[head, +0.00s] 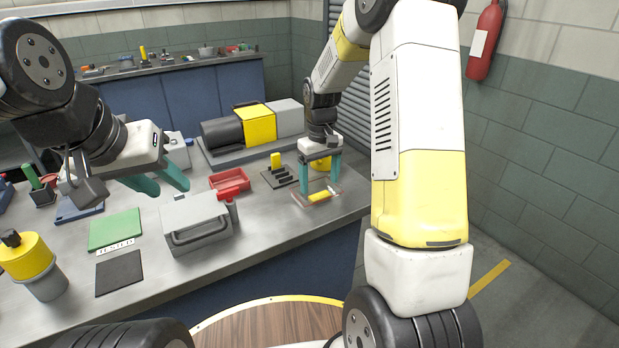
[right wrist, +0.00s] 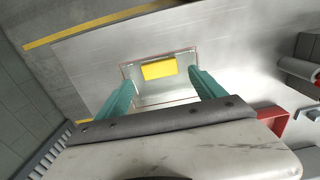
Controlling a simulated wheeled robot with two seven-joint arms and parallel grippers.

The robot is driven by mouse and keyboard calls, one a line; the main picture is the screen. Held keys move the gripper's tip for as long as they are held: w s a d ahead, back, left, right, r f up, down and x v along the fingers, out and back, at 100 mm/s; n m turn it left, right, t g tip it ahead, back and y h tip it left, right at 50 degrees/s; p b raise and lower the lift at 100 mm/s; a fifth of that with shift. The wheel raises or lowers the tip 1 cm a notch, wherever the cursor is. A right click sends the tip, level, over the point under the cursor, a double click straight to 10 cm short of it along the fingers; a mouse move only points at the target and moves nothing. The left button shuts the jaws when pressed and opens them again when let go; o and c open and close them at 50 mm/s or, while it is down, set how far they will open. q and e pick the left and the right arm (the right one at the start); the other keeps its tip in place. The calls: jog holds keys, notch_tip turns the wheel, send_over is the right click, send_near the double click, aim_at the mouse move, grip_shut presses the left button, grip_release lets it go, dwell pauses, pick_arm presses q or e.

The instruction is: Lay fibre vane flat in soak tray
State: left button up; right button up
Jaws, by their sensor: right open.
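The soak tray (head: 309,203) is a shallow clear tray with a reddish rim near the right end of the bench. A yellow rectangular piece, apparently the fibre vane (head: 320,196), is in it. In the right wrist view the vane (right wrist: 158,68) looks flat inside the tray (right wrist: 150,99), close to one long side. My right gripper (head: 320,185) is open above the tray, pointing down. Its teal fingers stand apart on either side, with nothing visible between them. I cannot tell whether the fingertips touch the tray. My left gripper (head: 166,187) is open and empty above the bench.
A dark slotted rack (head: 282,178) with an upright yellow piece and a red bin (head: 229,180) stand left of the tray. A grey case (head: 196,222), green mat (head: 115,229) and dark pad (head: 119,272) lie nearer. A black-and-yellow pump (head: 256,124) stands behind.

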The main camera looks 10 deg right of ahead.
notch_tip(320, 180, up, 8)
jog(key=r, duration=0.1)
jog(key=s+r+m+t+y, duration=0.1)
jog(key=s+r+m+t, duration=0.15)
jog(key=s+r, duration=0.75)
jog(key=s+a+t+y, duration=0.1)
jog(key=s+a+t, duration=0.1)
jog(key=s, duration=1.2)
jog(key=shift+s+r+m+t, duration=0.3)
jog(key=shift+r+m+t, duration=0.15)
jog(key=shift+t, duration=0.4)
